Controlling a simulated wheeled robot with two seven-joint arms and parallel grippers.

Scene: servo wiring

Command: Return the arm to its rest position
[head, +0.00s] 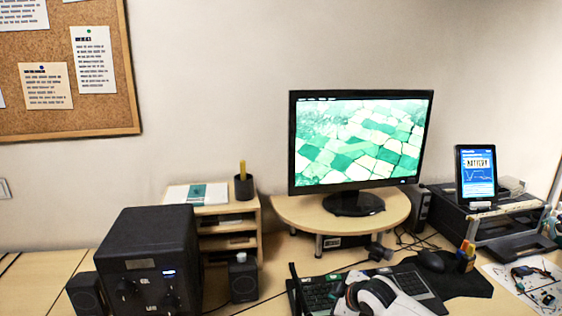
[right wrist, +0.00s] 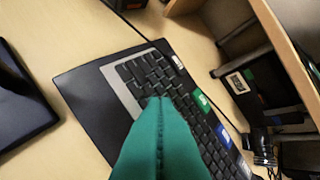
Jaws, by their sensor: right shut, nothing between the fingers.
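My right gripper (right wrist: 160,100) is shut and empty, its green fingers pressed together in the right wrist view. In that view its tips overlap the black keyboard (right wrist: 150,72); I cannot tell the height between them. In the head view my white and black right arm (head: 378,296) comes in at the bottom, in front of the keyboard (head: 318,294), and hides part of it. The fingertips are hard to make out there. My left arm and left gripper are not in view.
A monitor (head: 358,144) stands on a round-edged wooden riser (head: 290,212) behind the keyboard. A black box (head: 148,262) and small speakers stand at left. A mouse (head: 431,261), a pen cup (head: 465,260) and a tablet (head: 477,172) are at right. Cables lie on the desk.

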